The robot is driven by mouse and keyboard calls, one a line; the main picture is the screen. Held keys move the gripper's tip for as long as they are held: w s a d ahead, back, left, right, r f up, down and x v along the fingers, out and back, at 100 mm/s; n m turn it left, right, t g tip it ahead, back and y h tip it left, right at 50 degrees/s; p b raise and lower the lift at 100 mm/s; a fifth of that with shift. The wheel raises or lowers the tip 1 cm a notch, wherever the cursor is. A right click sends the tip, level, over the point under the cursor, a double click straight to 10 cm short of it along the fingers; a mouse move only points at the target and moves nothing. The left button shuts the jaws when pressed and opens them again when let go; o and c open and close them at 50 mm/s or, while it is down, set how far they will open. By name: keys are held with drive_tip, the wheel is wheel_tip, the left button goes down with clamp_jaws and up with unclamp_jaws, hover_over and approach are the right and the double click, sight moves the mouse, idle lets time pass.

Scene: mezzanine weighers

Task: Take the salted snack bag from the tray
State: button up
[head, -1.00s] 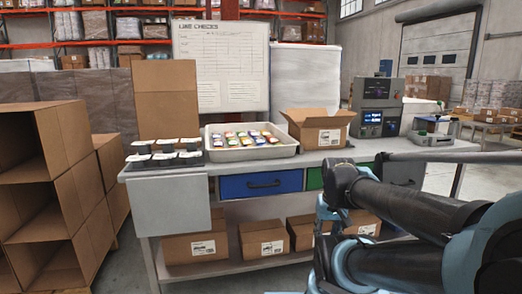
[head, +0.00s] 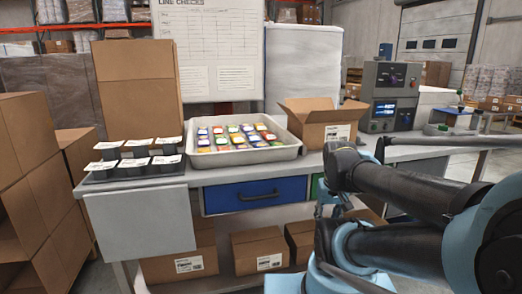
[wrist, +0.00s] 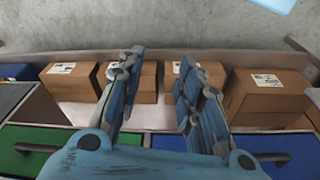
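A pale grey tray (head: 250,163) stands on the workbench in the head view. It holds several small packs in rows with coloured labels. They are too small to tell which one is the salted snack bag. My gripper (wrist: 158,88) is open and empty in the wrist view, with two blue-grey fingers apart. It faces the bench front and the cartons below, away from the tray. In the head view it is mostly hidden by my arm, low in front of the bench and right of the tray.
A black holder (head: 134,172) with several labelled cups stands left of the tray. An open carton (head: 318,124) stands close on its right, with a grey instrument (head: 388,98) beyond. A tall carton (head: 137,87) and a whiteboard (head: 208,45) stand behind. A blue drawer (head: 256,193) is below.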

drive_tip(key=o, duration=0.4)
drive_tip(key=shift+d+r, duration=0.1)
drive_tip(key=shift+o, duration=0.5)
wheel_tip(320, 180, up, 2)
drive_tip(key=shift+r, duration=0.1)
drive_tip(key=w+a+r+n+g, duration=0.1)
drive_tip(key=w+a+r, duration=0.2)
drive_tip(key=w+r, duration=0.45)
drive_tip(key=w+a+r+n, duration=0.1)
drive_tip(key=w+a+r, duration=0.2)
drive_tip(key=w+r, duration=0.5)
drive_tip(key=w+a+r+n+g, duration=0.1)
drive_tip(key=w+a+r, duration=1.1)
drive_tip(key=w+a, duration=0.4)
wheel_tip(320, 180, down, 17)
drive_tip(key=shift+w+d+f, duration=0.1)
drive_tip(key=shift+w+d, duration=0.05)
